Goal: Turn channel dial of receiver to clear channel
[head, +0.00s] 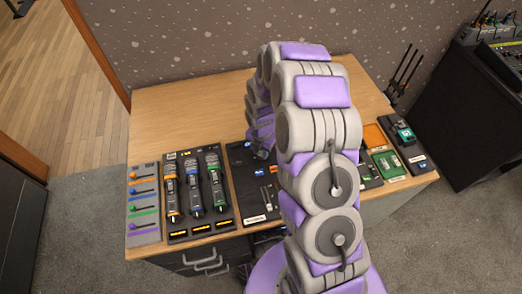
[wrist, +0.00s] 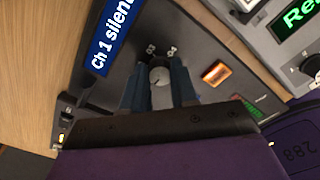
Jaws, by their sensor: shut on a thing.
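My gripper (wrist: 159,82) is shut on a small round grey dial (wrist: 160,74) with a pointer line, one dark finger on each side of it, in the wrist view. The dial sits on a dark receiver panel (wrist: 205,105). A blue label reading "Ch 1 silent" (wrist: 112,40) is beside the dial. Small white marks show just past the dial, too small to read surely. An orange-lit window (wrist: 215,73) and a green bar meter (wrist: 254,108) are to the right.
On the wooden desk (head: 170,110) stand a fader board (head: 144,205) and a tray of several microphones (head: 195,195) at left. A dark board (head: 255,185) lies beside my arm. Orange and green boxes (head: 385,163) are at right. The desk's back left is clear.

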